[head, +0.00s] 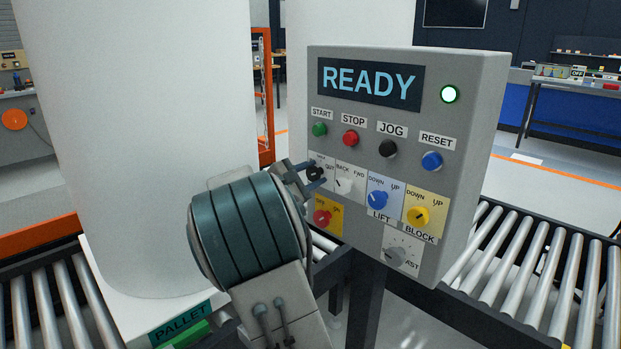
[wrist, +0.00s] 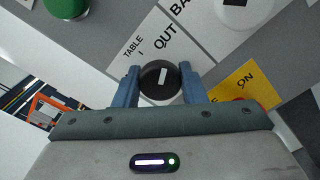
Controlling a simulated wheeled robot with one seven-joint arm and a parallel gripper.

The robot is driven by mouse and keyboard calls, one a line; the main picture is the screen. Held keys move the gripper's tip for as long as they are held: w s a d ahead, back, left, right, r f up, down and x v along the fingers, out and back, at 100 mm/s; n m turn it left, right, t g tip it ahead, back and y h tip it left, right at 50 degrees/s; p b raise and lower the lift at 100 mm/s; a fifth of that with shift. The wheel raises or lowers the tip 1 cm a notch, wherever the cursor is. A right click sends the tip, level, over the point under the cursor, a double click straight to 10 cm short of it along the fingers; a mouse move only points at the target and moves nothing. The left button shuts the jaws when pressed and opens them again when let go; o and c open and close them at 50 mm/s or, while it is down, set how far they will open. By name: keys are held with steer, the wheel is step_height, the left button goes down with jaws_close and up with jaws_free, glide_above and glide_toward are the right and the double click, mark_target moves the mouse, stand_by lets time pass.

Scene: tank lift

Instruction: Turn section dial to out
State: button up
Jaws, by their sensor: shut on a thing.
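The section dial is a small black knob (wrist: 159,81) on a white plate lettered TABLE and OUT (wrist: 166,37). Its white mark points upward in the wrist view, roughly towards the word OUT; I cannot tell its exact setting. My gripper (wrist: 157,88) has one blue-grey finger on each side of the knob and is shut on it. In the head view my gripper (head: 309,176) reaches the left edge of the grey control box (head: 440,120), and the dial is partly hidden by the fingers.
Push buttons sit above; BACK/FWD, LIFT (head: 377,199), BLOCK (head: 417,216) and red OFF/ON (head: 322,217) dials are close by. A large white tank (head: 130,130) stands left, with roller conveyors on both sides.

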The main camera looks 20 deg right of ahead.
steer(key=o, duration=1)
steer(key=shift+s+d, duration=0.1)
steer(key=p+v, duration=0.1)
steer(key=v, duration=1.3)
